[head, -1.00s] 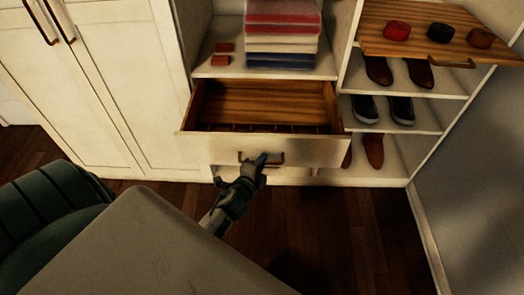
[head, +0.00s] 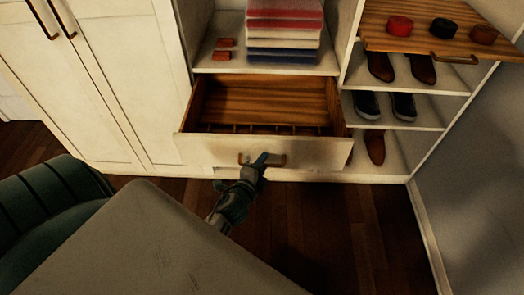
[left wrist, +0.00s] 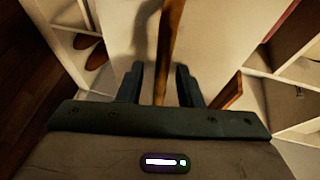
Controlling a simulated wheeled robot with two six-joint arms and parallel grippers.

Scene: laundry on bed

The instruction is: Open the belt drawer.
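A wooden drawer with a white front (head: 205,149) stands pulled out low in the wardrobe, its slatted inside bare of visible items. My left gripper (head: 261,160) is at its brown handle (head: 277,160). In the left wrist view, the handle bar (left wrist: 167,50) runs between the two fingers of my left gripper (left wrist: 160,85), which stand apart with visible gaps beside the bar. At the upper right, a second wooden pull-out (head: 385,41) holds a red, a black and a brown round item, possibly coiled belts. My right gripper is not in view.
Folded clothes (head: 284,30) and small red boxes (head: 224,50) sit on the shelf above the drawer. Shoes (head: 385,105) stand on shelves to the right. A grey wall (head: 475,190) bounds the right. Dark floor (head: 340,230) is clear in front.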

